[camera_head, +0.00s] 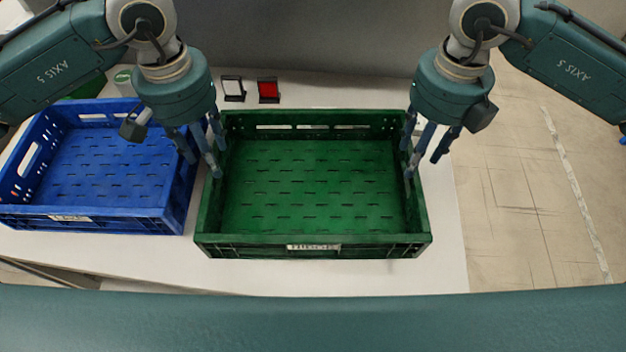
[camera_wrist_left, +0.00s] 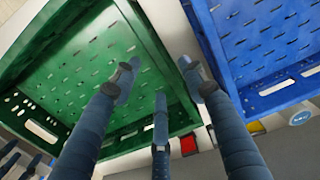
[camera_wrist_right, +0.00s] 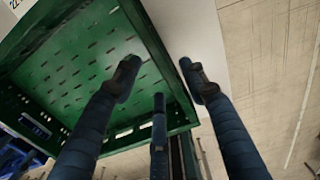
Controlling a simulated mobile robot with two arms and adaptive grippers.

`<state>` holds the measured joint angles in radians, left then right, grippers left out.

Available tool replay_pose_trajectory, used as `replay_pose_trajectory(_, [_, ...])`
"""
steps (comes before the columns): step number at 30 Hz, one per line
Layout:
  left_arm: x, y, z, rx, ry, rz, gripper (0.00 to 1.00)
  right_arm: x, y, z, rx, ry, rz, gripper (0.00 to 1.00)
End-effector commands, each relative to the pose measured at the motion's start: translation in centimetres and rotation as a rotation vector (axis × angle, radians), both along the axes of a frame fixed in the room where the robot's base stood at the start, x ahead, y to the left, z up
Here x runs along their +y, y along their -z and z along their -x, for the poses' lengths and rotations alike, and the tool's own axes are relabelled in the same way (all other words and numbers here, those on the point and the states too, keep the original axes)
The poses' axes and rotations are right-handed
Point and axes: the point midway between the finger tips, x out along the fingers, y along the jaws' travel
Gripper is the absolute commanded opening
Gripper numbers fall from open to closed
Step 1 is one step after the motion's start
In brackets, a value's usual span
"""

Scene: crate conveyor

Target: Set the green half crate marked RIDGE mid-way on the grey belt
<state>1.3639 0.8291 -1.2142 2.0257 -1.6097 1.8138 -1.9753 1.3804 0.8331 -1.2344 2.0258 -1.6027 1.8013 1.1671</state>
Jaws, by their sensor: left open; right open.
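A green crate (camera_head: 315,185) stands empty and upright on a white table, right of centre. Its front label (camera_head: 314,247) is too small to read surely. My left gripper (camera_head: 203,152) is open at the crate's left wall, with fingers on both sides of the rim. The left wrist view shows that wall (camera_wrist_left: 165,60) between the fingers. My right gripper (camera_head: 423,152) is open at the right wall, also straddling the rim; the right wrist view shows this wall (camera_wrist_right: 160,50) between its fingers. I cannot tell whether any finger touches. No belt is clearly recognisable.
A blue crate (camera_head: 100,175) stands close to the left of the green one on the white table (camera_head: 340,278). Two small framed pieces, one white (camera_head: 233,88) and one red (camera_head: 268,90), stand behind. Open floor (camera_head: 540,190) lies to the right.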

Motion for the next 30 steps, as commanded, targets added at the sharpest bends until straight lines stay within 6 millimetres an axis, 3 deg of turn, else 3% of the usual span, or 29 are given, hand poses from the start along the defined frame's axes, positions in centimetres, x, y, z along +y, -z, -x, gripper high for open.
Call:
replay_pose_trajectory(5, [0.0, 1.8, 0.1, 0.004, 0.0, 0.0, 0.43, 0.0, 1.8, 0.1, 0.004, 0.001, 0.001, 0.43])
replay_pose_trajectory(18, [0.0, 9.1, 0.0, 0.003, -0.002, -0.001, 0.43, 0.0, 9.1, 0.0, 0.004, 0.001, 0.0, 0.43])
replay_pose_trajectory(24, [0.0, 10.5, 0.0, 0.001, 0.0, 0.0, 0.43, 0.0, 10.6, 0.0, 0.002, 0.0, 0.0, 0.43])
replay_pose_trajectory(30, [0.0, 10.7, 0.0, 0.0, 0.0, 0.001, 0.43, 0.0, 10.7, 0.0, 0.001, 0.0, -0.001, 0.43])
